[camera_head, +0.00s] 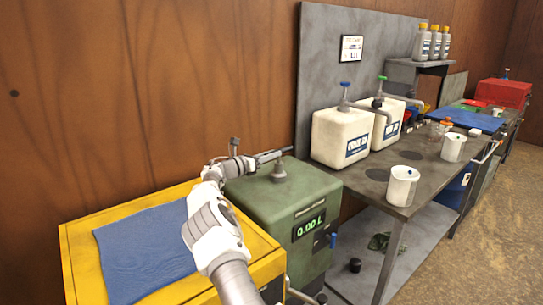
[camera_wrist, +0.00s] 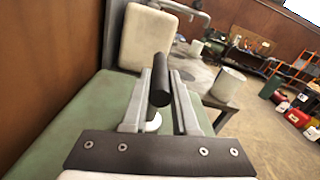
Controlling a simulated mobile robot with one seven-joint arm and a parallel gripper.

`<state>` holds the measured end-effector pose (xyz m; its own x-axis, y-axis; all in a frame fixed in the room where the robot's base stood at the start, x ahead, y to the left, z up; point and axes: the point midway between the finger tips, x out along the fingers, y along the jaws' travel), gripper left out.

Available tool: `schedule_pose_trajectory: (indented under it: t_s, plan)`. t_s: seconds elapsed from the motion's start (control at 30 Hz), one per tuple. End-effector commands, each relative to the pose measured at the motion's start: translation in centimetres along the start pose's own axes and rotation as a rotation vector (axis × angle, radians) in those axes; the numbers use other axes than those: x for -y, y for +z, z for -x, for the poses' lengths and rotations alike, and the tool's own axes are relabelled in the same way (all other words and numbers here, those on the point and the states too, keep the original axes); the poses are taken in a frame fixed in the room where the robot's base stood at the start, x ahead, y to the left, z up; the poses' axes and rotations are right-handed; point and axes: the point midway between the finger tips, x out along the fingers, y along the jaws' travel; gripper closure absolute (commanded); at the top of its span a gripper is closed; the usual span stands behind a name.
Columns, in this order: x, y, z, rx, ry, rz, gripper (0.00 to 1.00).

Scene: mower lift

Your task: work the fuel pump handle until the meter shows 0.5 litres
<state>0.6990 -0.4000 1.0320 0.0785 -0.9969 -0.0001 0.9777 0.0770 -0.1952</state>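The green fuel pump box (camera_head: 290,205) stands beside the yellow cabinet. Its lit meter (camera_head: 310,227) reads 0.00 L. A pale post with a round base (camera_head: 280,172) rises from its top. My gripper (camera_head: 272,156) reaches in from the left above the box, close over the post. In the wrist view, the black cylindrical pump handle grip (camera_wrist: 159,82) lies between the two fingertips of my gripper (camera_wrist: 160,78). The fingers stand apart on either side of it; whether they press on it is unclear. A pale round part (camera_wrist: 153,122) shows below the grip.
A blue cloth (camera_head: 148,255) lies on the yellow cabinet (camera_head: 80,268). Right of the pump, the workbench (camera_head: 345,178) holds two white jerry cans (camera_head: 338,140) (camera_head: 386,125) and white measuring jugs (camera_head: 402,187). A grey panel stands behind the cans.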

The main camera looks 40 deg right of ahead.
Motion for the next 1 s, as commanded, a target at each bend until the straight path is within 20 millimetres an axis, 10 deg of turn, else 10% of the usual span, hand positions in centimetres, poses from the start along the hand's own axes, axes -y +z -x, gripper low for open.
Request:
schedule_pose_trajectory:
  t_s: [1.0]
  plan:
    - [0.02, 0.00, 0.01, 0.000, -0.001, 0.000, 1.00]
